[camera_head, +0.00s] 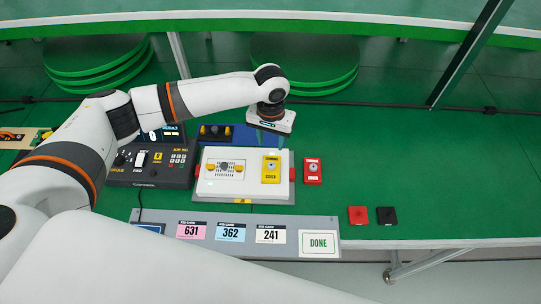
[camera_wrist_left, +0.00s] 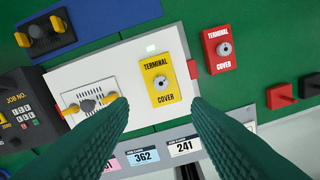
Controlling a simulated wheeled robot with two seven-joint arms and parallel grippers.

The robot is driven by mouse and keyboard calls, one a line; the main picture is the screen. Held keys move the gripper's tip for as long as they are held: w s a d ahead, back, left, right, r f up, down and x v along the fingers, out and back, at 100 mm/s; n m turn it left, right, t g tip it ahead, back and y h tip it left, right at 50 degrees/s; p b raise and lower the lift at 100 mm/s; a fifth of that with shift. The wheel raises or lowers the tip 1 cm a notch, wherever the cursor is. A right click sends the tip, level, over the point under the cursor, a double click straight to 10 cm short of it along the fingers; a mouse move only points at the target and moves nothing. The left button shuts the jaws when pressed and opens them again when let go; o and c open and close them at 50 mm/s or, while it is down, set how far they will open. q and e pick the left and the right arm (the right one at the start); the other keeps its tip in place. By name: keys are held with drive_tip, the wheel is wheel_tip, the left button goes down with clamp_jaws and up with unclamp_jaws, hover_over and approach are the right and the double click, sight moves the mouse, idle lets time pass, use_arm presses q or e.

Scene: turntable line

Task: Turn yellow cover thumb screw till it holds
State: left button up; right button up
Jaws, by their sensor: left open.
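The yellow terminal cover (camera_head: 271,174) lies flat on the right part of the white unit in the head view. Its grey thumb screw (camera_wrist_left: 160,83) sits at the middle of the cover in the left wrist view. My left gripper (camera_wrist_left: 158,101) is open, with its two green fingers apart and nothing between them. In the head view the left gripper (camera_head: 268,132) is above the far edge of the white unit (camera_head: 210,190), apart from the screw. Whether the screw is tight cannot be told. My right gripper is not in view.
A red terminal cover (camera_head: 313,171) with a screw lies right of the unit. A dark keypad box (camera_head: 150,168) stands left. Number cards and a DONE plate (camera_head: 318,243) lie in front. Red (camera_head: 357,215) and black (camera_head: 386,215) blocks lie right.

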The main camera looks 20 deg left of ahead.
use_arm(q)
hover_over(271, 165)
wheel_tip(271, 165, down, 5)
drive_tip(key=shift+d+r+p, duration=0.1)
drive_tip(key=shift+d+p, duration=0.05)
drive_tip(key=shift+p, duration=0.15)
wheel_tip(271, 165, down, 6)
drive_tip(key=shift+r, duration=0.25)
drive_tip(key=shift+f, duration=0.5)
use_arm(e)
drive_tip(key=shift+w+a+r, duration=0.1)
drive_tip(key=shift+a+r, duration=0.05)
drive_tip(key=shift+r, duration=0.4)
